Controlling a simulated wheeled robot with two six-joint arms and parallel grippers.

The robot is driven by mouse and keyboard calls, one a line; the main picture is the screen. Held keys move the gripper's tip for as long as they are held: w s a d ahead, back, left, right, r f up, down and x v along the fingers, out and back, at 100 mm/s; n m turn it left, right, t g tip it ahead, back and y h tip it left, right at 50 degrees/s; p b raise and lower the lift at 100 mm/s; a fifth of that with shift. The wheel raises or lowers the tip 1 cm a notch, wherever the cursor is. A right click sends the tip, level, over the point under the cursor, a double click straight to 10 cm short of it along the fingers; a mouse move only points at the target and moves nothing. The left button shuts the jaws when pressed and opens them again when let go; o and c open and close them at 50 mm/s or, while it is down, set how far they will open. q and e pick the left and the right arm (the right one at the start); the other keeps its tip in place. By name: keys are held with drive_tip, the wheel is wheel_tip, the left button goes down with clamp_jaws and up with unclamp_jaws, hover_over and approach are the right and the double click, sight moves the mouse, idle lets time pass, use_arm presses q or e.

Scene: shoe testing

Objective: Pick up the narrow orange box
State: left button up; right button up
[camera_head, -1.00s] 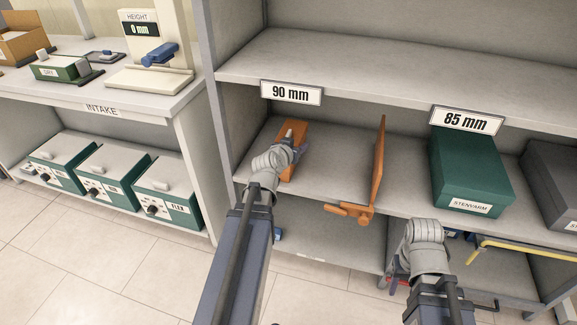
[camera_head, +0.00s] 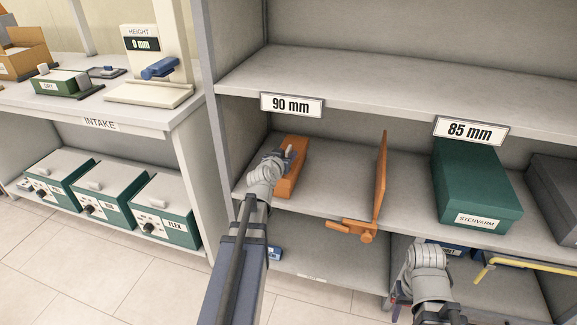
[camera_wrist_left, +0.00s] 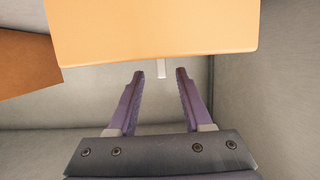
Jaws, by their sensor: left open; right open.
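The narrow orange box (camera_head: 292,182) stands on the shelf under the "90 mm" sign, partly hidden by my left gripper. My left gripper (camera_head: 284,153) is open at the box's near left part. In the left wrist view the orange box (camera_wrist_left: 155,28) fills the top. The two purple fingers of the left gripper (camera_wrist_left: 159,72) are spread, with their tips just short of its lower edge. A small pale tab (camera_wrist_left: 161,69) shows between the tips. Nothing is visibly held. My right gripper (camera_head: 400,292) is low at the right, near the lower shelf, its fingers mostly hidden.
An upright orange panel with a bracket (camera_head: 380,185) stands to the right of the box. A green box (camera_head: 475,185) sits under the "85 mm" sign. The upper shelf (camera_head: 400,85) is overhead, and a shelf post (camera_head: 217,160) stands at the left.

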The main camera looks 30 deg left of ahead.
sight(287, 151)
use_arm(q)
drive_tip(key=x, duration=0.4)
drive_tip(key=shift+w+a+r+b, duration=0.1)
drive_tip(key=shift+w+a+b, duration=0.05)
drive_tip(key=shift+b, duration=0.25)
clamp_jaws()
idle(1.0)
